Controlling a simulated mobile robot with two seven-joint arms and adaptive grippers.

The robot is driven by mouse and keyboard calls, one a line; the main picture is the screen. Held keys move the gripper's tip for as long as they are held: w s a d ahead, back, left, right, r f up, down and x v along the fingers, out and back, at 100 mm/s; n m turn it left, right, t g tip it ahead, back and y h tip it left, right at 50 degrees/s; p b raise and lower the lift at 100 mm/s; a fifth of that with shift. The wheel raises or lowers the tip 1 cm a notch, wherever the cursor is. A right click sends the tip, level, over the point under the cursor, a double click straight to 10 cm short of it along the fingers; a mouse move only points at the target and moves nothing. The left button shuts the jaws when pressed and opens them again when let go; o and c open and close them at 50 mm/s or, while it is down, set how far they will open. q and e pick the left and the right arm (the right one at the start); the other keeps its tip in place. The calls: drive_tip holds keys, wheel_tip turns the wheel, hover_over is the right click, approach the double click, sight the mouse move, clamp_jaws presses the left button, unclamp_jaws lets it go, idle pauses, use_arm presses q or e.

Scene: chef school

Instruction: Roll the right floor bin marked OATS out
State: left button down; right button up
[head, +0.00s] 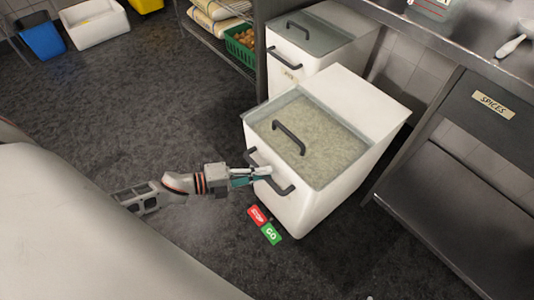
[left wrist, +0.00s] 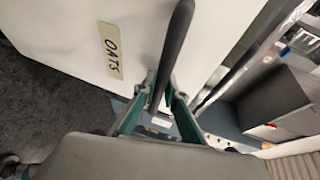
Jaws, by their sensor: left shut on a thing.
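The right floor bin (head: 302,210) is white with a clear lid over pale oats and stands out in front of the other bin. Its OATS label (left wrist: 113,50) shows in the left wrist view. My left gripper (head: 262,174) is at the bin's front and is shut on the dark front handle (head: 285,189). In the left wrist view the handle (left wrist: 172,50) runs between the two fingers (left wrist: 158,102). A second dark handle (head: 289,138) sits on the lid. A red STOP and green GO tag (head: 264,224) shows low at the bin's front. My right gripper is not in view.
A second white bin (head: 292,75) stands behind. A steel counter with a SPICES drawer (head: 491,104) is close on the right. A wire shelf with a green crate (head: 240,46) is behind left. Dark floor (head: 120,110) is open to the left.

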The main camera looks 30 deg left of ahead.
use_arm(q)
drive_tip(key=c, duration=2)
unclamp_jaws()
drive_tip(key=shift+c, duration=0.2)
drive_tip(key=shift+s, duration=0.1)
drive_tip(key=v, duration=1.2)
drive_tip(key=shift+r, duration=0.15)
